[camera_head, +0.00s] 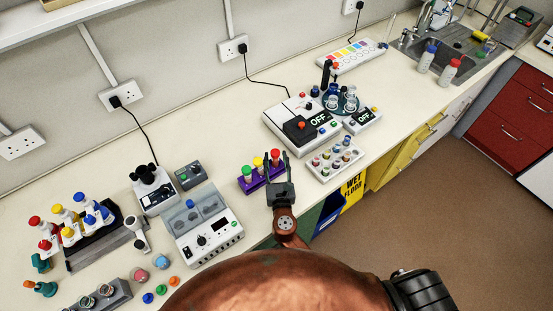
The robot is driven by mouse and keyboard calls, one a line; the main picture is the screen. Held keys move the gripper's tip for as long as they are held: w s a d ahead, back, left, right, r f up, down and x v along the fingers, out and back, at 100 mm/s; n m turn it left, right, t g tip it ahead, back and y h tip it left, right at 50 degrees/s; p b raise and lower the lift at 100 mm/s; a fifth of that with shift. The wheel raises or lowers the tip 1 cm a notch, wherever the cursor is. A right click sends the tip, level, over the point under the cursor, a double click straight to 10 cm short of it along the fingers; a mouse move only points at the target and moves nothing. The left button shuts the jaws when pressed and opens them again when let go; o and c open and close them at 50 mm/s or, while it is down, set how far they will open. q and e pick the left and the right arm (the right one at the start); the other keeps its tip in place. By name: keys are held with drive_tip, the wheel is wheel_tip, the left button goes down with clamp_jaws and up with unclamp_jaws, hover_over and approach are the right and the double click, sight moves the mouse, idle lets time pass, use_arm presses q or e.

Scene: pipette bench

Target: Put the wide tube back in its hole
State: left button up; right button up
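A purple rack (262,180) stands on the bench near its front edge. A green-capped tube (247,172), a yellow-capped tube (258,163) and a red-capped tube (275,156) stand upright at it. I cannot tell for sure which tube is the wide one, and no empty hole can be made out. My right gripper (278,163) is at the right end of the rack. Its two fingers are apart, one on each side of the red-capped tube, and I see no clear contact. The gripper hides the lower part of that tube and the rack's right end. My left gripper is out of view.
A grey-white device (204,228) stands left of the rack. A white tray with small pots (335,160) and a device marked OFF (290,118) stand to the right and behind. Bench surface between the rack and the wall is clear (215,120). The bench's front edge is close.

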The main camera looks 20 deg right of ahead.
drive_tip(key=s, duration=0.4)
drive_tip(key=s+a, duration=0.1)
drive_tip(key=s, duration=0.3)
drive_tip(key=s+a, duration=0.1)
drive_tip(key=s, duration=0.2)
drive_tip(key=shift+s, duration=0.4)
